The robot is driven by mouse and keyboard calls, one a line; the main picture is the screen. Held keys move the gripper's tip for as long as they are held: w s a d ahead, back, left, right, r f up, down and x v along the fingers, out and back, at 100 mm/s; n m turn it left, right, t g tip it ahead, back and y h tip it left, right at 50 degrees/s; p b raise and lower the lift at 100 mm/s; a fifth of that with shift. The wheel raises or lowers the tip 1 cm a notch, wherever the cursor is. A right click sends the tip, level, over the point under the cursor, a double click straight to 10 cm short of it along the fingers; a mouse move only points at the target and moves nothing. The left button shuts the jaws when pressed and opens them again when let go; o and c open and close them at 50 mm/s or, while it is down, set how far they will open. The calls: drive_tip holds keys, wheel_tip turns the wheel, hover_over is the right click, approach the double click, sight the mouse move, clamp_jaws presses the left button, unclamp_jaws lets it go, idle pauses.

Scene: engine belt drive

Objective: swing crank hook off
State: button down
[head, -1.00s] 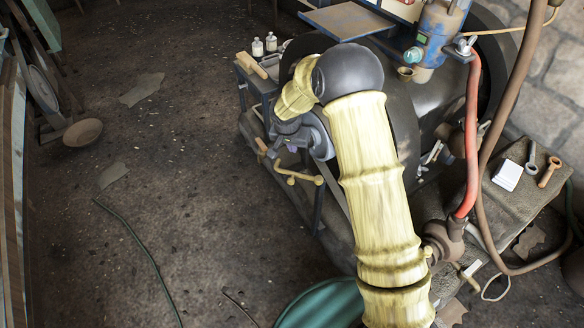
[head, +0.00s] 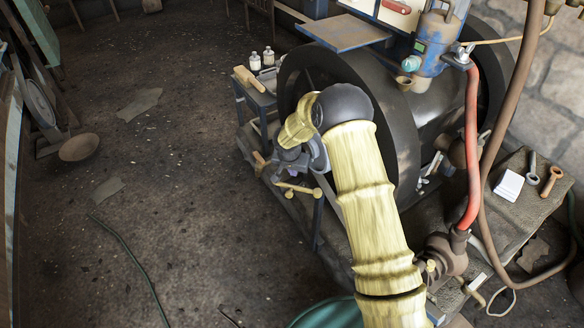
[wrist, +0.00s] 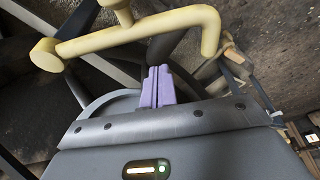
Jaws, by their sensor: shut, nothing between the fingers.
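A brass-yellow crank bar, which I take to be the crank hook (head: 297,189), sits low beside the big dark wheel in the head view. In the wrist view the crank hook (wrist: 140,35) spans the top, with a round knob at its left end and a downward bend at its right. My gripper (wrist: 158,72) is shut, its purple fingers empty and pointing at the bar, with the tips just below it in the picture. I cannot tell whether they touch it. In the head view my gripper (head: 289,170) is partly hidden by my wrist, just above the crank.
The dark wheel (head: 345,70) stands close behind my arm. A small bench (head: 262,100) holds two bottles (head: 262,59) and a brush (head: 245,78). A red hose (head: 473,140) and a brown hose hang at the right. The floor at the left is mostly clear.

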sight(293, 186)
drive_tip(key=shift+f, duration=0.55)
drive_tip(key=shift+s+a+r+b, duration=0.15)
drive_tip(key=shift+s+r+b, duration=0.05)
drive_tip(key=shift+s, duration=0.4)
drive_tip(key=shift+s+a+r+b, duration=0.15)
drive_tip(key=shift+s+a+b, duration=0.05)
drive_tip(key=shift+s, duration=0.4)
drive_tip(key=shift+s+a+r+b, duration=0.15)
drive_tip(key=shift+s+r+b, duration=0.05)
drive_tip(key=shift+s, duration=0.4)
